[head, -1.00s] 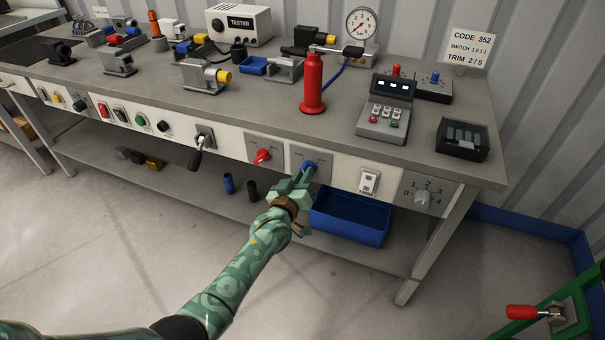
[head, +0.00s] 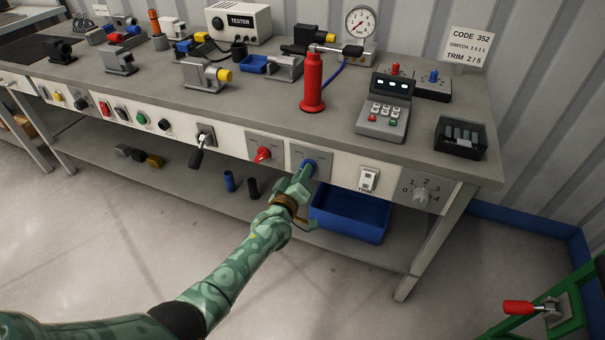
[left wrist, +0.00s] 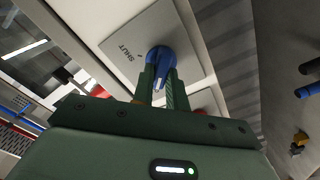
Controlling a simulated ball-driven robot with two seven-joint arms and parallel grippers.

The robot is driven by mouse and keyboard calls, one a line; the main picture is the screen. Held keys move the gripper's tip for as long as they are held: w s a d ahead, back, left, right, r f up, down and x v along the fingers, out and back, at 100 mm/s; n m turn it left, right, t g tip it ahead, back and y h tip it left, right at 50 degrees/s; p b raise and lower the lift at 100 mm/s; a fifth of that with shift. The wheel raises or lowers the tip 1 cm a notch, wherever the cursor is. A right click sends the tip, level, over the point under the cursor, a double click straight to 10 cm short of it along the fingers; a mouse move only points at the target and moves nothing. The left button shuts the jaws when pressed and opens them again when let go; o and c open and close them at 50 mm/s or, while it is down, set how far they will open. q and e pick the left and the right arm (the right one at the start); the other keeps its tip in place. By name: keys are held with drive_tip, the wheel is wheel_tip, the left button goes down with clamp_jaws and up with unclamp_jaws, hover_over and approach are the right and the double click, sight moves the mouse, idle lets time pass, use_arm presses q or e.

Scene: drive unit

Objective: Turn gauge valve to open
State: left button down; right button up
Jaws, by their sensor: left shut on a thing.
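The blue valve knob (head: 308,168) sits on a grey plate (head: 322,158) on the bench's front panel. In the left wrist view the blue knob (left wrist: 161,59) is between the two green fingers, and the word SHUT shows on its plate (left wrist: 143,42). My left gripper (head: 304,177) is shut on the knob; its fingers also show in the left wrist view (left wrist: 160,88). The fingers partly hide the knob's handle, so its exact angle is hard to tell. The pressure gauge (head: 361,23) stands at the back of the bench. My right gripper is not in view.
A red knob (head: 263,154) is on the panel just left of the valve plate, and a TRIM switch (head: 369,180) is to the right. A blue bin (head: 350,215) sits below on the shelf. A red pump (head: 312,85) stands on the bench above.

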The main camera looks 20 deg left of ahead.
use_arm(q)
drive_tip(key=shift+f, duration=0.1)
drive_tip(key=c, duration=1.4)
unclamp_jaws()
